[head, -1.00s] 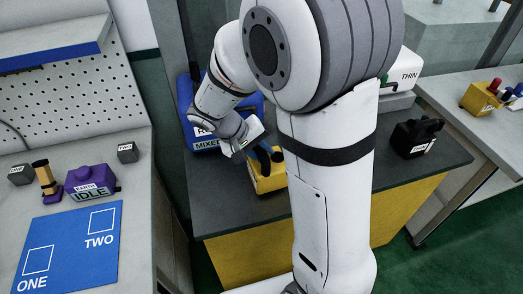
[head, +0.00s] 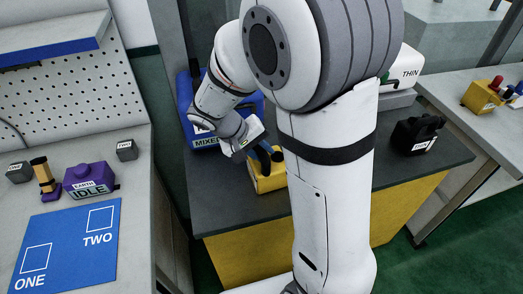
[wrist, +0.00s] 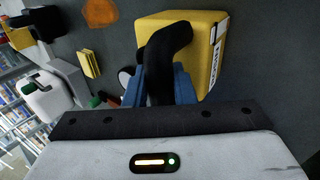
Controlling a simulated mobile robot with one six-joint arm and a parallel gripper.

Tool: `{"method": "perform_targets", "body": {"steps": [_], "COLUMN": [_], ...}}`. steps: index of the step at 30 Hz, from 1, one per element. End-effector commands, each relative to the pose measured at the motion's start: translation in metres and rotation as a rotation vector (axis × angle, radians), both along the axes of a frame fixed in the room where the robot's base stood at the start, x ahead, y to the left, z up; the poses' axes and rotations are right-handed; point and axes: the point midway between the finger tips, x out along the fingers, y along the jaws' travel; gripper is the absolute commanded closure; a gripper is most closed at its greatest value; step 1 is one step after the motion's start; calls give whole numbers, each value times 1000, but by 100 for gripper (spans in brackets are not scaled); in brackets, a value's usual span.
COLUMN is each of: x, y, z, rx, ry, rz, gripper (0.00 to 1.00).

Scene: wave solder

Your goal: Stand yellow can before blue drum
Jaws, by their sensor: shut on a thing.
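The yellow can (head: 265,181) stands on the dark bench top, and its black handle shows in the wrist view, where the can (wrist: 206,60) fills the top middle. My gripper (head: 268,155) is at the top of the can, with its blue fingers (wrist: 165,84) shut on the black handle. The blue drum (head: 205,139), with a "MIXED" label, is just behind and left of the can, partly hidden by my arm. Whether the can's base touches the bench cannot be told.
A black can (head: 415,135) stands at the right of the bench top (head: 235,212). A white "THIN" container (head: 403,72) is behind it. At left, a table holds a blue mat (head: 70,250) and a purple block (head: 90,181). The bench front is clear.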

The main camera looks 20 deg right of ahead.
Motion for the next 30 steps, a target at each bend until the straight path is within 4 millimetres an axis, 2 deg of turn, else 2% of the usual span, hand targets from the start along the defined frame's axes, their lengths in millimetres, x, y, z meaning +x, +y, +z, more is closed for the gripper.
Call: {"method": "perform_targets", "body": {"steps": [2, 3, 9, 12, 17, 26, 30], "x": [0, 0, 0, 0, 0, 0, -1], "y": [0, 0, -1, 0, 0, 0, 0], "z": [-1, -1, -1, -1, -2, -3, -4], "rx": [-1, 0, 0, 0, 0, 2, 2], "ry": [-1, -1, -1, -1, 1, 2, 4], "rz": [1, -1, -1, -1, -2, -1, -1], "gripper": [100, 75, 59, 51, 51, 26, 24]}}
